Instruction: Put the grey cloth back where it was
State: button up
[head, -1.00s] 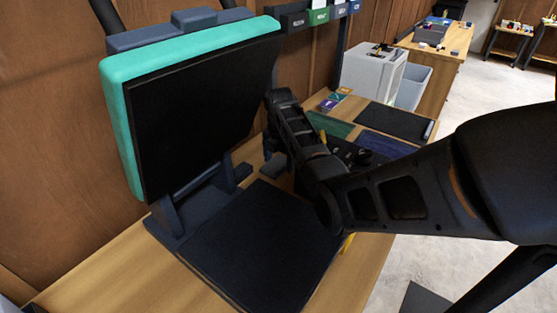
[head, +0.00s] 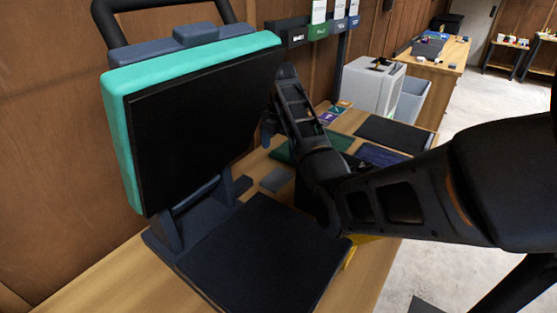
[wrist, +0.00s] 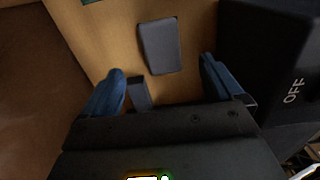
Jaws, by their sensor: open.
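The grey cloth (head: 275,180) lies flat on the wooden table, right of the screen's stand, in the head view. It also shows in the wrist view (wrist: 160,46) as a small grey rectangle just beyond my fingertips. My gripper (wrist: 162,72) is open, with its two blue fingers apart and nothing between the tips. The cloth lies ahead of the gap between them, not gripped. In the head view my gripper (head: 268,130) is above the table beside the screen's right edge, partly hidden by my arm, and looks apart from the cloth.
A black screen with a teal frame (head: 120,150) stands at left, a dark mat (head: 260,250) before it. A small dark block (wrist: 139,93) lies near the left finger. A black box marked OFF (wrist: 280,60) is close on the right. Green and dark mats (head: 393,133) lie farther back.

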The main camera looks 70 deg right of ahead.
jog(key=shift+r+p, duration=0.4)
jog(key=shift+r, duration=0.55)
